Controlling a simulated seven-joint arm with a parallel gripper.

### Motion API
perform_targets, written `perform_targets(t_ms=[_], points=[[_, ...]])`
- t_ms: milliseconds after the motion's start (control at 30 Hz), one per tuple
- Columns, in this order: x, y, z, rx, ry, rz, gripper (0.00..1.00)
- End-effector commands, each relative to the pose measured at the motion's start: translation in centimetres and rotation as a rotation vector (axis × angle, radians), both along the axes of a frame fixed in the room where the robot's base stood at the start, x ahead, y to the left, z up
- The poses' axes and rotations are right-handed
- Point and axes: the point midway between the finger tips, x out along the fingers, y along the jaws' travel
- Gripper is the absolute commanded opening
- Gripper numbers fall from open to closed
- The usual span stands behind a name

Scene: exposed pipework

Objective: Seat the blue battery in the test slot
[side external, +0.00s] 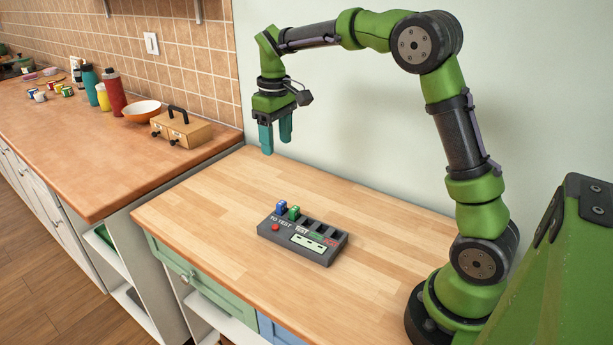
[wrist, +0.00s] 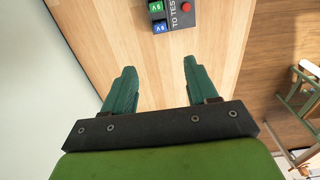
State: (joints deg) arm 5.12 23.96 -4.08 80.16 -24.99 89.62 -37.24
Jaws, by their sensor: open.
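The blue battery (side external: 281,207) stands upright in the tester's "TO TEST" section, beside a green battery (side external: 294,213). In the wrist view the blue battery (wrist: 160,27) shows at the top, next to the green battery (wrist: 156,7). The dark grey tester (side external: 302,240) has a red button, a display panel and empty dark slots on its right part. I cannot tell for certain which opening is the test slot. My gripper (side external: 276,148) is open and empty, with teal fingers pointing down, well above the table and behind the tester. Its fingers also show in the wrist view (wrist: 159,82).
The wooden table (side external: 200,215) is otherwise clear around the tester. On the counter at the left stand a wooden box with a black handle (side external: 181,128), an orange-white bowl (side external: 142,109), a red bottle (side external: 114,92) and several small items. The wall is close behind my gripper.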

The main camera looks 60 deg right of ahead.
Motion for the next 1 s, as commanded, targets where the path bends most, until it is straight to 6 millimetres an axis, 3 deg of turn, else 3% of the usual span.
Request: perform_targets(t_ms=[167, 500, 833, 1000], points=[[-0.4, 0.2, -2.4, 0.006, 0.019, 0.021, 0.58], [-0.4, 0.2, -9.6, 0.006, 0.017, 0.019, 0.58], [-0.4, 0.1, -12.6, 0.007, 0.014, 0.017, 0.58], [-0.5, 0.0, -15.2, 0.007, 0.016, 0.018, 0.58]])
